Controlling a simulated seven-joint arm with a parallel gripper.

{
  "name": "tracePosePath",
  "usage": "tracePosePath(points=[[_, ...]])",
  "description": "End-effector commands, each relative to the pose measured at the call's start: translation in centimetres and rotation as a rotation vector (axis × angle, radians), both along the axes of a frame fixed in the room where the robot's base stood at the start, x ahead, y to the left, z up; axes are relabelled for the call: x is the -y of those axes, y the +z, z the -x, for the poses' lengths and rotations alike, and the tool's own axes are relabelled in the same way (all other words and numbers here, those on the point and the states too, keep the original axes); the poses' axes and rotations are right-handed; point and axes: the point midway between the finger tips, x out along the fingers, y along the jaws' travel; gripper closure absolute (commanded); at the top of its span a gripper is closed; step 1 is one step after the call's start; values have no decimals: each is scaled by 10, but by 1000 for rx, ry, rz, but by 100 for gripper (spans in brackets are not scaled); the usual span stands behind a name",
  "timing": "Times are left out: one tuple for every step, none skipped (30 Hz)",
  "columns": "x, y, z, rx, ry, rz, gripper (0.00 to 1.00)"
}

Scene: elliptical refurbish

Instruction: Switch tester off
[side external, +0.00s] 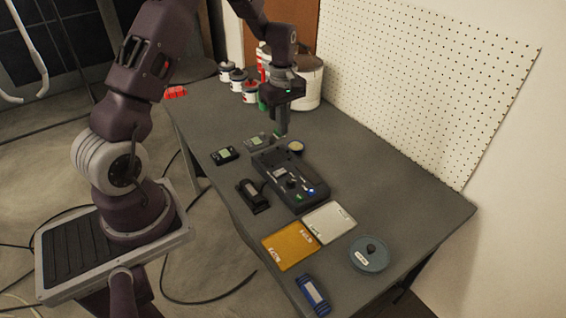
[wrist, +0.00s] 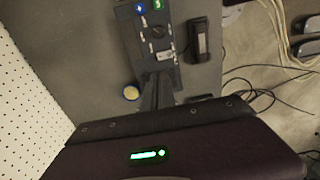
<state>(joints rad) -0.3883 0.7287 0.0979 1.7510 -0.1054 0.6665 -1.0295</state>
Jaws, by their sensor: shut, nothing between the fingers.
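The tester, a dark box (side external: 272,166) with knobs and labels on its top, lies on the middle of the table; in the wrist view its panel (wrist: 143,28) runs up to the top edge. A blue lit spot (side external: 311,190) and a green one (side external: 291,184) show at its near end; in the wrist view they are round, blue (wrist: 139,8) and green (wrist: 158,4). My gripper (side external: 282,132) is shut and empty, pointing down near the far end of the tester. In the wrist view its fingers (wrist: 157,82) hide part of that end. Contact cannot be told.
A small black device (side external: 253,197) lies left of the tester. Two small meters with screens (side external: 224,155) (side external: 258,142) and a small round tin (side external: 296,147) lie near the far end. Yellow (side external: 290,246) and white (side external: 329,222) plates and a round teal container (side external: 369,254) lie in front. Cans (side external: 250,92) stand behind.

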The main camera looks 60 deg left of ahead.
Motion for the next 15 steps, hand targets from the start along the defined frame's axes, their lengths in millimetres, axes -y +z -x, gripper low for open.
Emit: tracePosePath(points=[[0,0,0,0,-1,0,100],[0,-1,0,0,-1,0,100],[0,-4,0,-1,-1,0,100],[0,-7,0,-1,-1,0,100],[0,-11,0,-3,-1,1,100],[0,-18,1,-3,-1,1,100],[1,-24,1,-3,-1,2,100],[1,-30,1,-4,-2,3,100],[1,-39,1,-4,-1,3,100],[1,-46,1,-4,-1,2,100],[1,-52,1,-4,-1,3,100],[1,-61,1,-4,-2,2,100],[1,-68,1,-4,-2,2,100],[1,-75,1,-4,-2,3,100],[1,-84,1,-3,-3,3,100]])
